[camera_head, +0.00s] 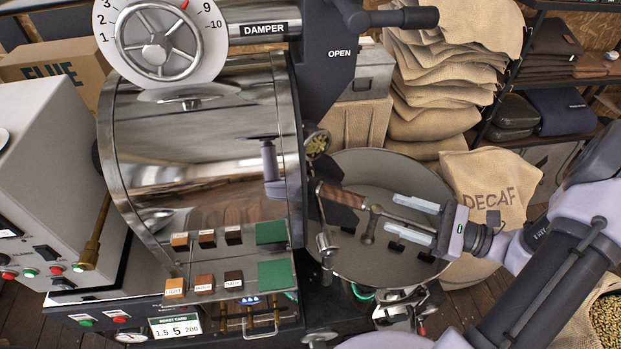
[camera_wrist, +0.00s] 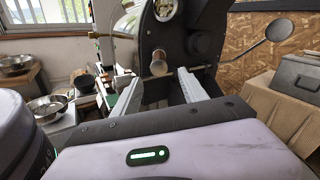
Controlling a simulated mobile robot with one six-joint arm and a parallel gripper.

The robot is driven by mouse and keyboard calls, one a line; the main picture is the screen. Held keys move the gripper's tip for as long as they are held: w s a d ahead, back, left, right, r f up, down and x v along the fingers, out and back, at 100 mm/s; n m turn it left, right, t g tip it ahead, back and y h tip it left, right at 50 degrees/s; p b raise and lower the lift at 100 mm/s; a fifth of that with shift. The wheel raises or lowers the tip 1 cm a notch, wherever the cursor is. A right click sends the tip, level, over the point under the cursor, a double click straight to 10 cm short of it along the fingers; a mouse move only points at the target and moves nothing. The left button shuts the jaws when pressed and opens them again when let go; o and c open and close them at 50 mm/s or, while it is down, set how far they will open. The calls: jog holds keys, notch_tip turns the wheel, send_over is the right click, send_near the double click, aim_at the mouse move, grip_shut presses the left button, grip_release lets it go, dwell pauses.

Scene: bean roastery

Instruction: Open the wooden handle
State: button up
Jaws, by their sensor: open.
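The wooden handle (camera_head: 342,195) is a short brown grip at the right side of the shiny roaster drum (camera_head: 190,150). It points right, toward my gripper, over the round cooling pan (camera_head: 350,262). In the wrist view the handle (camera_wrist: 158,66) shows end-on as a round brown knob against the dark roaster front. My gripper (camera_head: 394,214) is open and empty, right of the handle's free end, with a visible gap between them. In the wrist view the handle end lies between and beyond the two pale fingertips (camera_wrist: 157,78).
A dark lever marked OPEN (camera_head: 400,18) juts out above. A rack of small brown blocks (camera_head: 205,285) fronts the drum. A DECAF sack (camera_head: 490,190) stands behind my arm. A thin rod with an oval mirror-like end (camera_wrist: 278,30) reaches right in the wrist view.

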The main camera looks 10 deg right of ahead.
aim_at(321, 189)
jog(key=b+x, duration=0.2)
jog(key=x, duration=1.2)
jog(key=shift+a+r, duration=0.1)
jog(key=shift+a, duration=0.35)
grip_shut()
dwell(0.4)
